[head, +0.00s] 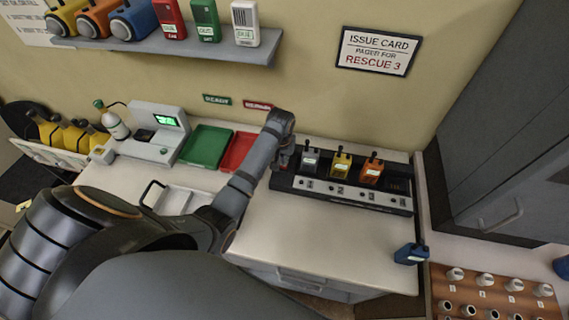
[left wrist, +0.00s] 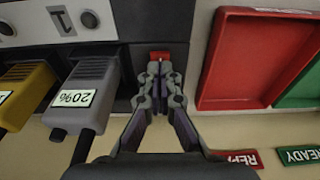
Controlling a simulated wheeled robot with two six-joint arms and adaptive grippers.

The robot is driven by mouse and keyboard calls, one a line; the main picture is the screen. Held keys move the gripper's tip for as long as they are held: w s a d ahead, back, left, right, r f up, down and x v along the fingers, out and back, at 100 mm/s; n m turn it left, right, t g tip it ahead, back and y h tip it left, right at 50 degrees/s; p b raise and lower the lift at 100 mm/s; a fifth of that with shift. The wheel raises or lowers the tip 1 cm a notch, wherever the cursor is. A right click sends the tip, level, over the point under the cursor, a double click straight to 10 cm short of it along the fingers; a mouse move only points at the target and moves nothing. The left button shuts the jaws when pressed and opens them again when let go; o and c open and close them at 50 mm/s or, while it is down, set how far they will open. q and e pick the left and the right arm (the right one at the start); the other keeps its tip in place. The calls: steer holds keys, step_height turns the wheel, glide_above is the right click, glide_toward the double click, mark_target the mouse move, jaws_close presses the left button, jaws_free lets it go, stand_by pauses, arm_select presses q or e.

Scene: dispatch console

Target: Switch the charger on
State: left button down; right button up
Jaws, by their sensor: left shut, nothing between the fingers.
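The charger (head: 340,192) is a dark dock with a pale numbered front strip, on the white counter in the head view. Grey (head: 309,160), yellow (head: 341,163) and orange (head: 371,170) radios stand in it. A small red switch (left wrist: 160,57) shows on the dark charger body in the left wrist view, partly hidden by my fingertips. My left gripper (left wrist: 161,75) is shut and empty, its tips right at the switch; whether they touch it I cannot tell. In the head view, my left gripper (head: 284,157) is at the charger's left end. My right gripper is out of view.
Red (head: 237,152) and green (head: 206,146) trays lie left of the charger. A scale-like device (head: 158,130) with a green display stands beyond them. A blue radio (head: 411,254) lies near the counter's right edge. The counter in front of the charger is clear.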

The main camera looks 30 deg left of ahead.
mark_target(283, 167)
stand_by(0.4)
arm_select(q)
steer(key=shift+f+b, duration=0.4)
steer(key=shift+f, duration=0.55)
stand_by(0.5)
step_height(283, 167, up, 2)
steer(key=shift+r+p, duration=0.2)
steer(key=shift+p, duration=0.75)
steer(key=shift+r, duration=2.35)
